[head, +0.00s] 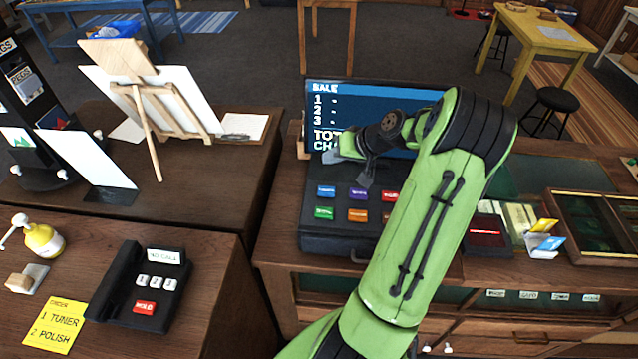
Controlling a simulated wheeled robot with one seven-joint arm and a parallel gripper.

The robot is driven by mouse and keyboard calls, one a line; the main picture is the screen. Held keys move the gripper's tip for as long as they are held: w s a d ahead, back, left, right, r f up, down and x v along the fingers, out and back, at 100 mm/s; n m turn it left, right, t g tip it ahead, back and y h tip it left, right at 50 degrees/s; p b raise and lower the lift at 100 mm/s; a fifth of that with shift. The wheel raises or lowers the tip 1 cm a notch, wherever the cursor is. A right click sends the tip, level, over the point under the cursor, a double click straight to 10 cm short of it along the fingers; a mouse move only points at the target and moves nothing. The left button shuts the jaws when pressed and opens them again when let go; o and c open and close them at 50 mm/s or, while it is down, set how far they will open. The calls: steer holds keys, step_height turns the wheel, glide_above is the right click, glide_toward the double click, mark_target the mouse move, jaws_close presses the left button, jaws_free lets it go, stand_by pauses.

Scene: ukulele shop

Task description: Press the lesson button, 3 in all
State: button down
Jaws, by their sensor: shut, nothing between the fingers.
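A black register (340,243) stands on the wooden counter with coloured buttons on its sloped top. A blue button (326,191), a purple button (358,194) and a red button (391,196) form the back row. A green button (324,213) and an orange button (358,215) show in front. Their labels are too small to read, so I cannot tell which is the lesson button. My gripper (364,182) is shut and empty, over the back row near the purple button. I cannot tell whether it touches. My green arm hides the register's right side.
The register's screen (330,100) stands behind my gripper, partly covered. A card rack (543,240) and a glass-topped case (590,225) are to the right. A black keypad (140,288), a yellow note (55,326) and a small easel (150,110) are to the left.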

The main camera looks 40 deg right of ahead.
mark_target(330, 191)
steer(key=f+b, duration=0.6)
steer(key=f, duration=0.3)
steer(key=shift+w+f, duration=0.15)
steer(key=shift+w, duration=0.05)
stand_by(1.7)
steer(key=shift+f+b, duration=0.3)
steer(key=shift+b, duration=0.2)
steer(key=shift+f+b, duration=0.4)
steer(key=shift+f, duration=0.1)
stand_by(0.4)
steer(key=shift+r, duration=0.15)
steer(key=shift+r+p, duration=0.7)
steer(key=shift+r, duration=0.15)
